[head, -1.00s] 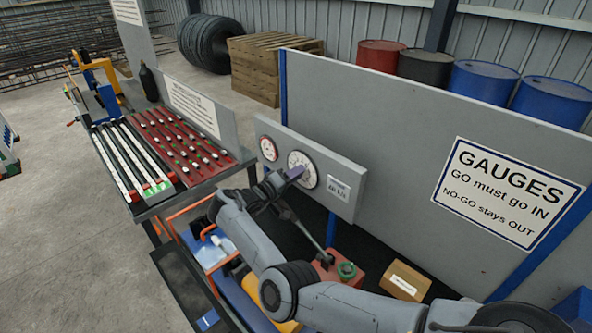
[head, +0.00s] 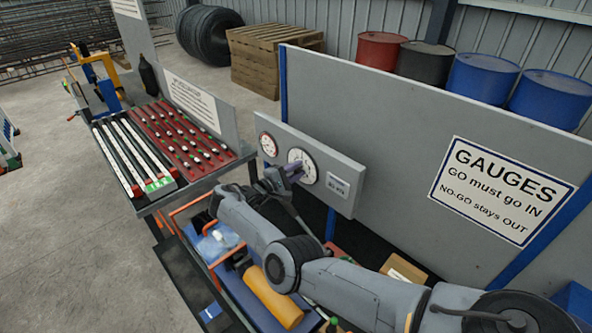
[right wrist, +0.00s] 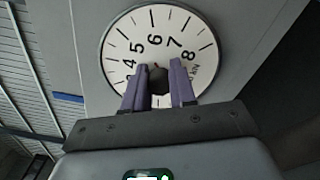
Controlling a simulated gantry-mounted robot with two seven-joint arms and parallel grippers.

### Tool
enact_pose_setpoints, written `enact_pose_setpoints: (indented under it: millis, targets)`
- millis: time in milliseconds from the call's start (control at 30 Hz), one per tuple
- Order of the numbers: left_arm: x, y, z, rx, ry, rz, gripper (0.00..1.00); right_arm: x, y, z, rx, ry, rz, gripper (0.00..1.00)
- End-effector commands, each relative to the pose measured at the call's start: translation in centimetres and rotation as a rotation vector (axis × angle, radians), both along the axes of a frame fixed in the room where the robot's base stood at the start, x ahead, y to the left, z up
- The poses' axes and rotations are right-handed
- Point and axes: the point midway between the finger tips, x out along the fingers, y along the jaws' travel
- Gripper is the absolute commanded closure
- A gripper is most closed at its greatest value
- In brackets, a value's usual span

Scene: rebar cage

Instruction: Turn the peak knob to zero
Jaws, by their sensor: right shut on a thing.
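The large round dial (head: 302,157) is on the grey gauge panel, white-faced with black numbers. In the right wrist view the dial (right wrist: 127,35) shows 4 to 8 around its upper part. A dark knob (right wrist: 158,82) is at its centre, with a small red mark at its top edge, below the 6. My right gripper (head: 295,170) is at the dial in the head view. In the right wrist view the right gripper (right wrist: 158,74) has its two purple fingers on either side of the knob, shut on it. The fingers and palm hide the dial's lower part. My left gripper is not in view.
A smaller gauge (head: 268,145) is left of the dial and a display (head: 338,186) right of it. A board with a GAUGES sign (head: 500,190) stands behind at the right. Below my right arm are a yellow cylinder (head: 270,300) and a cardboard box (head: 404,270).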

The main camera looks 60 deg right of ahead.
Motion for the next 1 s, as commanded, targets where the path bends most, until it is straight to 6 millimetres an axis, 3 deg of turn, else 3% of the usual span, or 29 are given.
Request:
enact_pose_setpoints:
  millis: [767,800,933,1000]
  targets:
    - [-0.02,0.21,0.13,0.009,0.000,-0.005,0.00,0.02,0.02,0.06,0.026,0.102,0.000,1.00]
    - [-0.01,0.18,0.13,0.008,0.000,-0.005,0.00,0.03,0.02,0.05,0.026,0.102,0.000,0.68]
    - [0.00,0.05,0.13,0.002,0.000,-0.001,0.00,0.02,0.02,0.04,0.026,0.102,0.000,0.49]
    - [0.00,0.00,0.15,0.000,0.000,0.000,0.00,0.02,0.02,0.03,0.026,0.101,0.000,0.49]
